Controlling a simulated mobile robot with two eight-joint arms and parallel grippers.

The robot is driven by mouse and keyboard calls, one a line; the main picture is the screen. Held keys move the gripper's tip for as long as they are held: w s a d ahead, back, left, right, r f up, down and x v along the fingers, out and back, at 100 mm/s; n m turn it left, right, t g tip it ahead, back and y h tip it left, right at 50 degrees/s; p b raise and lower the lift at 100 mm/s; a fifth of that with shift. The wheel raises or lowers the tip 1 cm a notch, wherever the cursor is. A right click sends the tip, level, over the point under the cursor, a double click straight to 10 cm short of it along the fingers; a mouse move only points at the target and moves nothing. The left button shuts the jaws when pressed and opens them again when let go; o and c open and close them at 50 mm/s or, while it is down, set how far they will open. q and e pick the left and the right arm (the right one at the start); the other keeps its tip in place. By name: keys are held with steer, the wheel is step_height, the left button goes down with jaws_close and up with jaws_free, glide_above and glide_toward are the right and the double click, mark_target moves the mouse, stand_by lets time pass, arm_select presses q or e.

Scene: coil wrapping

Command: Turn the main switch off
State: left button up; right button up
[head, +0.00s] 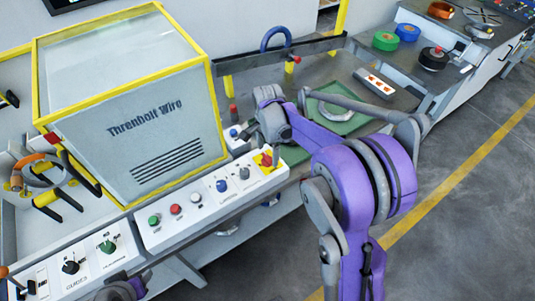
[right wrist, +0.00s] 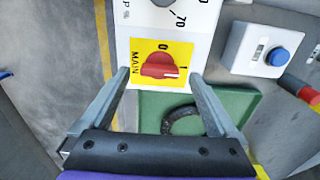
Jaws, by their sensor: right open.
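The main switch is a red rotary knob (right wrist: 158,66) on a yellow plate marked MAIN, 0 and I. In the right wrist view its pale mark lies toward the right, on the I side. My right gripper (right wrist: 160,76) is open, with one finger on either side of the knob and nothing held; contact cannot be told. At the lower left of the head view, a purple and grey part of my left arm shows; its fingers cannot be made out.
The white panel (head: 163,236) also carries green, red, white and blue controls. A yellow-framed guard (head: 160,100) stands behind it. A small box with a blue button (right wrist: 277,56) and a green tray (right wrist: 217,98) are near the switch. Coloured spools (head: 385,41) stand at the back right.

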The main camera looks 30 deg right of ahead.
steer(key=shift+f, duration=0.7)
steer(key=c, duration=1.4)
arm_select(q)
steer(key=shift+f, duration=0.1)
